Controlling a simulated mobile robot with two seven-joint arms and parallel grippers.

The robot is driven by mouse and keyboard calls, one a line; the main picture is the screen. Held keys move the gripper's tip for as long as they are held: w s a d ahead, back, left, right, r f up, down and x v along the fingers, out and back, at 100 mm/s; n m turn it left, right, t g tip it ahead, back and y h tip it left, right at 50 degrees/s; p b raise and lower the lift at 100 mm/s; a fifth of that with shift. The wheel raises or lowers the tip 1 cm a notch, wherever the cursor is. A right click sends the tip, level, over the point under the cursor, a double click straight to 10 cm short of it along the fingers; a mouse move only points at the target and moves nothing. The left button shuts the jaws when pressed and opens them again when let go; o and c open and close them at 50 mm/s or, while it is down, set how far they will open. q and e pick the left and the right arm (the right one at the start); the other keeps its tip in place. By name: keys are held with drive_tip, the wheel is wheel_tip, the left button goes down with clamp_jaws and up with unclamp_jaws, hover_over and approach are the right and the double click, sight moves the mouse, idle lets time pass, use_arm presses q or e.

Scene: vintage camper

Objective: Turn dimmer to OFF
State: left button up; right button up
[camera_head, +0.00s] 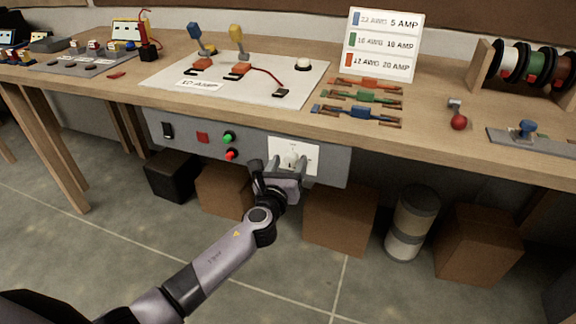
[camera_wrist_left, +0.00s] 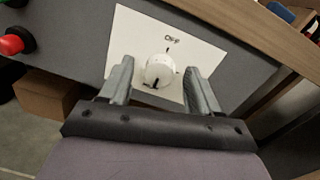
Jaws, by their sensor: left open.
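The dimmer is a round white knob (camera_wrist_left: 160,70) on a white plate (camera_wrist_left: 195,52), which also shows on the grey panel under the bench in the head view (camera_head: 310,152). My left gripper (camera_head: 290,165) is open, with one finger on each side of the knob. Gaps show between fingers and knob in the wrist view (camera_wrist_left: 160,78). My right gripper is not in view.
The panel also has a black switch (camera_head: 167,130), a red square (camera_head: 203,138), a green button (camera_head: 229,137) and a red button (camera_head: 232,154). The wooden bench top (camera_head: 430,130) overhangs the panel. Boxes, including a brown one (camera_head: 338,218), stand on the floor below.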

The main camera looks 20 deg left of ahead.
use_arm(q)
drive_tip(key=c, duration=1)
drive_tip(key=shift+c, duration=0.2)
